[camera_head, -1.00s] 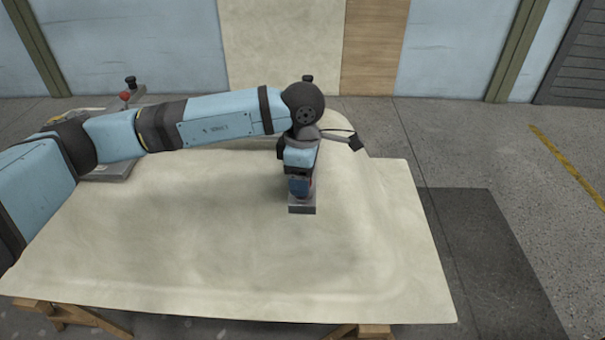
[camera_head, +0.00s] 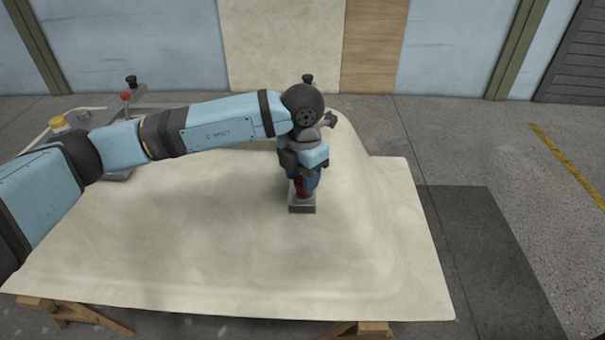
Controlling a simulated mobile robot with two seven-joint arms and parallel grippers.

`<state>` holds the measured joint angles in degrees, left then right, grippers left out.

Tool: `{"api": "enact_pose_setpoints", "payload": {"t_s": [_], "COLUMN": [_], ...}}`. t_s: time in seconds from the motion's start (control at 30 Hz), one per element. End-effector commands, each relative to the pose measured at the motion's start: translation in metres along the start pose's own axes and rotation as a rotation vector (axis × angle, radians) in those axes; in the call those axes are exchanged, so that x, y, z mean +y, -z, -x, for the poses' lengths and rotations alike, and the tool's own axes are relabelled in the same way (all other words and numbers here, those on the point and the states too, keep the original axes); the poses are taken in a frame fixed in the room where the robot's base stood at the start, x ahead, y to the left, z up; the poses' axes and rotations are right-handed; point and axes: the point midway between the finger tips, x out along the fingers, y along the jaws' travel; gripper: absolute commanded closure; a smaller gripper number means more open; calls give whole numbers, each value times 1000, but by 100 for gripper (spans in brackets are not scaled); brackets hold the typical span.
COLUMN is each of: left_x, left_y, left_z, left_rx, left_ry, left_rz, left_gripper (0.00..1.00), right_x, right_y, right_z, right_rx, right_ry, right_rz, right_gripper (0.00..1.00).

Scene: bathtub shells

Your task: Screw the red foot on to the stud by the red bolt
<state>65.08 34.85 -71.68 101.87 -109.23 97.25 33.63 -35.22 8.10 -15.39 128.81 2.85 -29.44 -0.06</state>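My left gripper (camera_head: 303,188) points down over the upturned bathtub shell (camera_head: 220,240). Its fingers are around a red part, which I take to be the red foot (camera_head: 301,187). The foot stands upright just above or on a small grey metal block (camera_head: 302,208) on the shell. I cannot tell whether foot and block touch. The stud and the red bolt cannot be made out; the gripper and foot cover that spot. My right gripper is not in view.
A grey trolley or tray (camera_head: 118,175) stands behind the shell at left, partly behind my arm. A red knob (camera_head: 125,96), a black knob (camera_head: 131,82) and a yellow-topped piece (camera_head: 59,123) show there. Wooden trestles (camera_head: 75,316) carry the shell.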

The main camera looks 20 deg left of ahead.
Motion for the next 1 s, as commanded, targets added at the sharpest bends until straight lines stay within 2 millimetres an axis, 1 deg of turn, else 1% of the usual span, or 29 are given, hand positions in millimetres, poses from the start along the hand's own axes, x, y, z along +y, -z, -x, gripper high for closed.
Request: {"api": "enact_pose_setpoints", "payload": {"t_s": [0.03,0.07,0.17,0.2,0.4,0.53,0.57,0.6,0.67,0.73,0.77,0.8,1.0], "left_x": [0,0,0,0,0,0,0,0,0,0,0,0,0], "left_y": [0,0,0,0,0,0,0,0,0,0,0,0,0], "left_z": [0,0,0,0,0,0,-3,-5,-5,-5,-3,-1,-1], "left_rx": [0,0,0,0,0,0,-1,-2,-2,-1,0,0,0], "left_ry": [0,0,0,0,0,0,-1,-1,-2,-2,-1,-1,-1], "left_rz": [0,0,-1,-1,-1,-1,-45,-118,-220,-336,-367,-376,-453], "left_gripper": [75,82,83,86,87,87,87,87,87,87,87,87,87], "right_x": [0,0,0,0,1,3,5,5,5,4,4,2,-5], "right_y": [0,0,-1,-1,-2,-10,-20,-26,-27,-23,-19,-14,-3], "right_z": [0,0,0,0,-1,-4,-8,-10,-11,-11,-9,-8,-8], "right_rx": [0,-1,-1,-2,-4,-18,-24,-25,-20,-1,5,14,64], "right_ry": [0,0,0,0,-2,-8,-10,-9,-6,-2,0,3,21], "right_rz": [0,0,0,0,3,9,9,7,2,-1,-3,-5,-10], "right_gripper": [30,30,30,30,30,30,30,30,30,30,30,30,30]}}
